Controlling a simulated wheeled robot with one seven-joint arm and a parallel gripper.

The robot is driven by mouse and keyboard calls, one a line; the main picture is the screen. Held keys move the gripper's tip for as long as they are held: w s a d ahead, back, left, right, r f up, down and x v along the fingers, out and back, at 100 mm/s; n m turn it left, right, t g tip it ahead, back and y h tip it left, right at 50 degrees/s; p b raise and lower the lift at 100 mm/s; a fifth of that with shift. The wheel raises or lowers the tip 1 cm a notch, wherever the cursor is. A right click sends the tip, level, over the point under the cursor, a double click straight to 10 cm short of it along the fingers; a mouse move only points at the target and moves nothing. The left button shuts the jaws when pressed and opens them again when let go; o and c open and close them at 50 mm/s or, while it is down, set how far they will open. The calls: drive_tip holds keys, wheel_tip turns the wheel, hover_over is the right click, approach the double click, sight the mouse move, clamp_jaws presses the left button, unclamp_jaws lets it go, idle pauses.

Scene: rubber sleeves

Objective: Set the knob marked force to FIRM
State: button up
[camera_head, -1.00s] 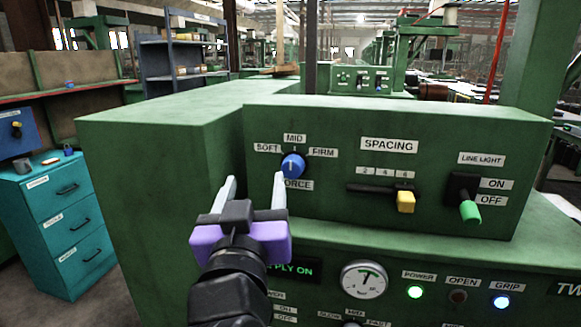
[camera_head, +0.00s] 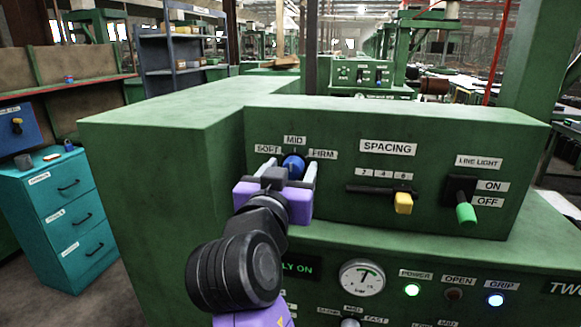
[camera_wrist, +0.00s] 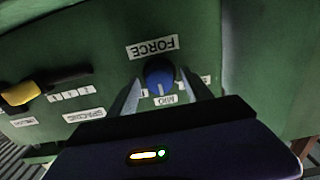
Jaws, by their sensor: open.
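The blue force knob (camera_head: 293,163) is on the green panel, with the labels SOFT (camera_head: 268,149), MID (camera_head: 294,139) and FIRM (camera_head: 323,154) around its upper side. Its white pointer line shows in the wrist view on the knob (camera_wrist: 159,74), aimed at the MID label (camera_wrist: 165,100). My gripper (camera_head: 289,168) is in front of the knob with its fingers open, one to each side. In the wrist view the fingertips (camera_wrist: 159,84) flank the knob with a gap; contact cannot be made out. The FORCE label is hidden in the head view but shows in the wrist view (camera_wrist: 152,46).
To the right on the panel are the yellow spacing slider (camera_head: 403,203) and the green line light switch (camera_head: 466,212). Below are a pressure gauge (camera_head: 362,279) and several lamps. A teal drawer cabinet (camera_head: 62,215) stands at the left. The air before the panel is otherwise clear.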

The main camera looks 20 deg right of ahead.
drive_tip(key=shift+c, duration=0.4)
clamp_jaws()
drive_tip(key=shift+f, duration=0.1)
drive_tip(key=shift+b, duration=0.5)
drive_tip(key=shift+f+m+b, duration=0.15)
drive_tip(key=shift+m+b, duration=0.55)
drive_tip(key=shift+b, duration=0.2)
drive_tip(key=m+b, duration=0.3)
drive_tip(key=b, duration=0.2)
drive_tip(key=shift+f, duration=0.1)
drive_tip(key=m+b, duration=0.4)
drive_tip(key=b, duration=0.1)
drive_tip(key=shift+d, duration=0.1)
drive_tip(key=shift+s+r+m+b, duration=0.1)
drive_tip(key=shift+r+m+b, duration=0.1)
drive_tip(key=shift+m+b, duration=0.45)
drive_tip(key=shift+m, duration=0.25)
